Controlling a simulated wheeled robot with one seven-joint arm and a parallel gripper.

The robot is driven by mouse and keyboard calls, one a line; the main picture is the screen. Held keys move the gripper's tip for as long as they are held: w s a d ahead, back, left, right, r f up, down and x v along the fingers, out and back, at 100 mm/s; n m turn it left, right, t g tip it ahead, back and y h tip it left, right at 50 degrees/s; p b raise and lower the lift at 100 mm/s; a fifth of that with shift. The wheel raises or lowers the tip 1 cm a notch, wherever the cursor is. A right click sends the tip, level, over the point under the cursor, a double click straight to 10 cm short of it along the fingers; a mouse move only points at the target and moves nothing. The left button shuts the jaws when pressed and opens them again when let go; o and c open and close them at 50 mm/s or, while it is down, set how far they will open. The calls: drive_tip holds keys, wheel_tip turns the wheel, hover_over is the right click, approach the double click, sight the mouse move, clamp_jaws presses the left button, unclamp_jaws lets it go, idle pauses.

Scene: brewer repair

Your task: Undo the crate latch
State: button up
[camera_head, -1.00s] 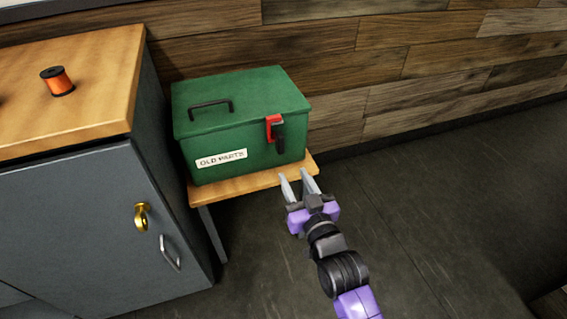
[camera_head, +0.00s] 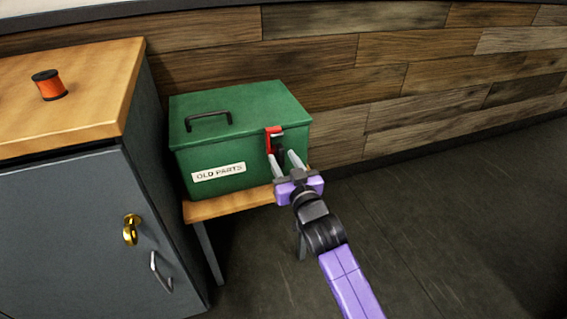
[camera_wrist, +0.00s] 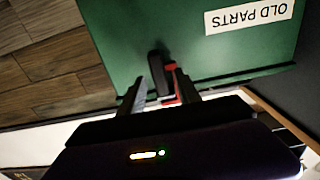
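The green crate (camera_head: 235,140) labelled "OLD PARTS" stands shut on a small wooden stand. Its latch, a red part (camera_head: 273,131) with a dark lever, is on the front face near the right corner. My gripper (camera_head: 286,160) is at the latch, fingers apart and pointing at it. In the wrist view, the dark lever (camera_wrist: 157,70) shows just beyond and between the two fingertips (camera_wrist: 157,87), with red parts beside it. I cannot tell whether the fingers touch the lever. The lower part of the latch is partly hidden by the fingers in the head view.
A grey cabinet (camera_head: 80,225) with a wooden top stands close to the crate's left. An orange spool (camera_head: 49,85) sits on it. The wooden stand (camera_head: 228,206) is under the crate, and a plank wall (camera_head: 400,85) is behind. The floor to the right is clear.

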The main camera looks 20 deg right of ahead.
clamp_jaws()
idle(1.5)
